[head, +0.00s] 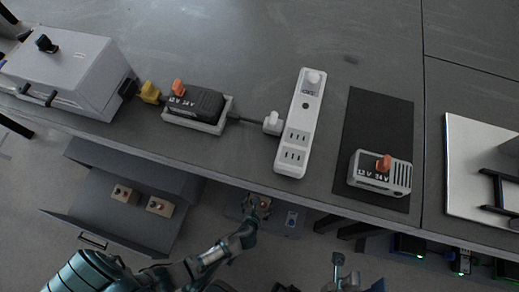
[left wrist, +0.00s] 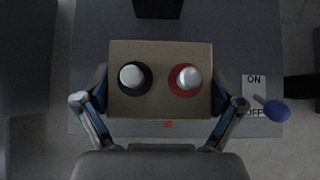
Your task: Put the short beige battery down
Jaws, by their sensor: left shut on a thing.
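The short beige battery (left wrist: 160,100) fills the middle of the left wrist view, a tan box with a black-ringed and a red-ringed silver terminal on top. My left gripper (left wrist: 160,108) is shut on it, one finger at each side. In the head view the left gripper (head: 256,207) is beyond the table's front edge, over a grey surface (head: 275,224). In the left wrist view this surface carries an ON/OFF label and a blue lever (left wrist: 270,108). Whether the battery touches the surface is unclear. My right gripper (head: 339,262) is low in the head view, its fingers too small to read.
An open grey drawer (head: 105,218) holds two beige boxes (head: 125,195) at the left. On the table (head: 270,45) are a white power strip (head: 300,125), a black charger (head: 195,103), a grey charger on a dark mat (head: 372,110), and a grey case (head: 70,70).

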